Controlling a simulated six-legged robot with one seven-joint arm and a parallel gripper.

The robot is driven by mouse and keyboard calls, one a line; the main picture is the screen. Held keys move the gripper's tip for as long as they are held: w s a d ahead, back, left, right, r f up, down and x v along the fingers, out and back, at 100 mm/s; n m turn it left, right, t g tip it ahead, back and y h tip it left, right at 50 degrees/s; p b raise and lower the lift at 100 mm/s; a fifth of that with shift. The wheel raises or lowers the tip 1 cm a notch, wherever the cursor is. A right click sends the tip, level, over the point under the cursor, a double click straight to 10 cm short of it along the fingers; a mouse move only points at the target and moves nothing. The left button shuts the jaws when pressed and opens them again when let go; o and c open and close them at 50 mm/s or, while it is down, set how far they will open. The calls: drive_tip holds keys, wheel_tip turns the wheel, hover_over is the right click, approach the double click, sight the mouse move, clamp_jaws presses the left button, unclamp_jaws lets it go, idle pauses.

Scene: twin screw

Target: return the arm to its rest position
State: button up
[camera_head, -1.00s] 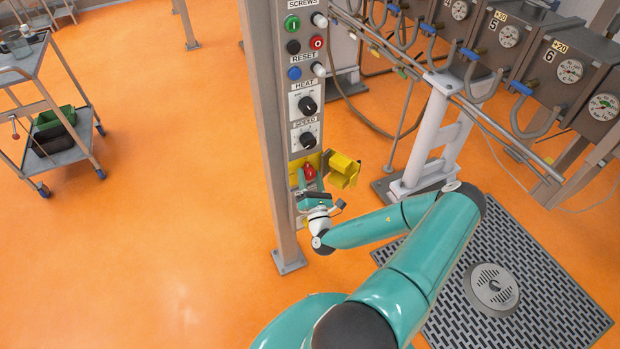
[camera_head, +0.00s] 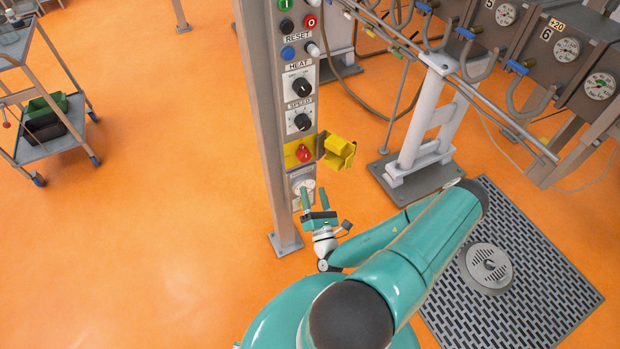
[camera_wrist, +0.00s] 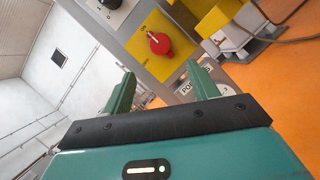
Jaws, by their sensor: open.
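My gripper (camera_head: 315,201) is open and empty, with its two teal fingers apart. In the head view it is in front of the lower part of the control post, below the red knob (camera_head: 304,153). My arm bends low from the bottom of the picture toward the post. In the wrist view my gripper (camera_wrist: 160,92) shows both fingers apart, with the red knob (camera_wrist: 159,43) on its yellow plate beyond them. No contact with the knob shows. A round grey-white part on the post is partly hidden by a finger.
The control post (camera_head: 262,120) carries several buttons and dials. A yellow hinged cover (camera_head: 338,152) sticks out right of the knob. A grey stand (camera_head: 425,125) and floor grate (camera_head: 520,260) are to the right. A trolley (camera_head: 50,145) stands far left. Orange floor left of the post is clear.

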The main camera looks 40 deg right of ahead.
drive_tip(key=shift+v, duration=1.05)
drive_tip(key=w+a+r+n+g+y, duration=0.1)
drive_tip(key=a+r+n+g+y, duration=0.95)
drive_tip(key=n, duration=0.65)
drive_tip(key=w+a+r+n+g+y, duration=0.1)
drive_tip(key=a+r+n+g+y, duration=0.4)
drive_tip(key=a+r+n+y, duration=0.8)
drive_tip(key=s+r+n+t+h, duration=0.1)
drive_tip(key=s+r+n+h, duration=0.2)
drive_tip(key=r+n+h, duration=0.3)
drive_tip(key=s+r+n+t+h, duration=0.1)
drive_tip(key=s+r+n+h, duration=0.3)
drive_tip(key=r+n, duration=0.6)
drive_tip(key=a+n+h, duration=0.1)
drive_tip(key=n+h, duration=0.1)
drive_tip(key=n, duration=0.1)
drive_tip(key=shift+s+h, duration=0.2)
drive_tip(key=shift+h, duration=0.15)
drive_tip(key=shift+r, duration=0.15)
